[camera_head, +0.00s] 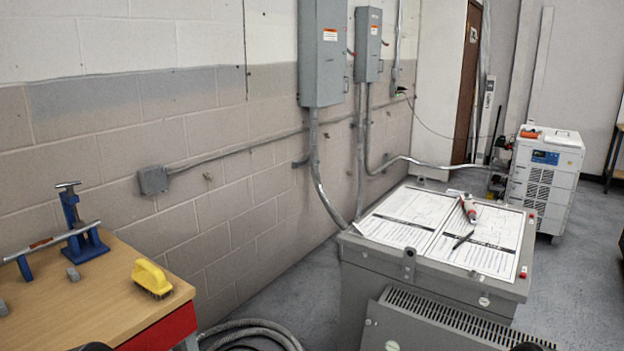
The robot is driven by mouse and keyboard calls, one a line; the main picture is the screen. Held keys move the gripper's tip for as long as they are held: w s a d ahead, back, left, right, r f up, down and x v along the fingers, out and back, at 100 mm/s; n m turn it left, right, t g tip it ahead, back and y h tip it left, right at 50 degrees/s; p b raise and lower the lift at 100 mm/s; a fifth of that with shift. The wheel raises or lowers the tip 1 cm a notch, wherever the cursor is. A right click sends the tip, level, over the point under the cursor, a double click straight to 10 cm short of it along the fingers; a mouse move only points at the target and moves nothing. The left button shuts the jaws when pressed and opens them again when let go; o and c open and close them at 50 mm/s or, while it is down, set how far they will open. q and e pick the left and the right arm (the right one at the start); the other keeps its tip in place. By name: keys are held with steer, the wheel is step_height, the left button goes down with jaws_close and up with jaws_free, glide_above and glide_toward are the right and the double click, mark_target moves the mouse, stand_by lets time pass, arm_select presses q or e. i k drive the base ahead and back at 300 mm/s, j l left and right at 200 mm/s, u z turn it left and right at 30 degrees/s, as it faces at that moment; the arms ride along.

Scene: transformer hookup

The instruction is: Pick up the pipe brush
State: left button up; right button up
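A brush with a yellow handle and dark bristles (152,278) lies on the wooden workbench (100,316) at the lower left, near the bench's right edge. It is the only brush I can make out, with its bristles facing down. Neither of my grippers can be made out. Only small dark rounded shapes show at the bottom edge of the picture, one at the lower left and one right of centre; they may be parts of my arms. Nothing is seen touching the brush.
A blue pipe vise (80,228) holding a metal pipe (50,242) stands left of the brush. A grey transformer cabinet (385,275) with papers on top (400,225) stands at the right. Coiled conduit (250,333) lies on the floor between.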

mark_target(146, 274)
steer(key=u, duration=0.95)
